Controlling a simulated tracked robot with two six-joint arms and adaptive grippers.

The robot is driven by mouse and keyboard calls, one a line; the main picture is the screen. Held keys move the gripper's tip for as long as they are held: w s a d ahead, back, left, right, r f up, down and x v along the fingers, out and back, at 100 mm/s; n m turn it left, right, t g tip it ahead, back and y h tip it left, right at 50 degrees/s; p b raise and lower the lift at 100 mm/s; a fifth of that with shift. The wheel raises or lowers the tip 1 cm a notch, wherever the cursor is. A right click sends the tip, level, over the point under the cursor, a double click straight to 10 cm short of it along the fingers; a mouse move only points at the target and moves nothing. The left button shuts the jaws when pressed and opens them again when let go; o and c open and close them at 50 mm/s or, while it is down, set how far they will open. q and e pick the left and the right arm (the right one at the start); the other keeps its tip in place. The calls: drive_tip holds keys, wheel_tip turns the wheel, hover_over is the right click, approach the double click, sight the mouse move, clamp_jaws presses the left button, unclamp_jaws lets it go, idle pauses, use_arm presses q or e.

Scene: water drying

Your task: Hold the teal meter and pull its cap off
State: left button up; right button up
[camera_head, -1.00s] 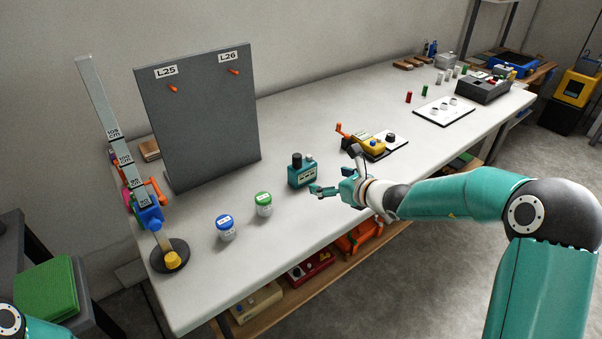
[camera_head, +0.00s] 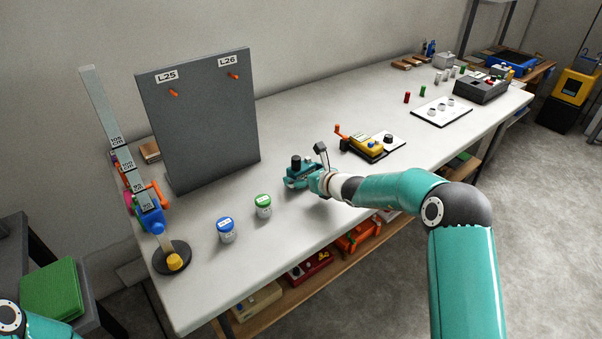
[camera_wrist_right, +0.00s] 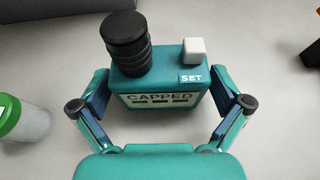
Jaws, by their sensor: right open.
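The teal meter (camera_head: 291,171) stands upright on the white bench. Its black ribbed cap (camera_head: 296,161) sits on top at the left. In the right wrist view the meter (camera_wrist_right: 160,80) shows a panel reading "CAPPED" and a white block above the word "SET"; the cap (camera_wrist_right: 126,43) is on it. My right gripper (camera_head: 304,180) is at the meter's near side. In the wrist view its open fingers stand left and right of the meter's body, with small gaps visible. My left gripper is out of view.
A green-lidded jar (camera_head: 263,206) and a blue-lidded jar (camera_head: 226,229) stand to the left. A grey board (camera_head: 205,120) rises behind. A yellow device with an orange handle (camera_head: 366,146) lies to the right. The bench's front edge is close by.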

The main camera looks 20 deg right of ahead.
sight(302, 166)
drive_tip(key=shift+c, duration=0.2)
drive_tip(key=c, duration=1.1)
drive_tip(key=shift+r, duration=0.1)
drive_tip(key=shift+r, duration=0.15)
wheel_tip(302, 166, up, 8)
drive_tip(key=p, duration=0.2)
drive_tip(key=shift+r+p, duration=0.1)
drive_tip(key=shift+p, duration=0.3)
wheel_tip(302, 166, up, 12)
drive_tip(key=p, duration=0.6)
drive_tip(key=shift+f, duration=0.25)
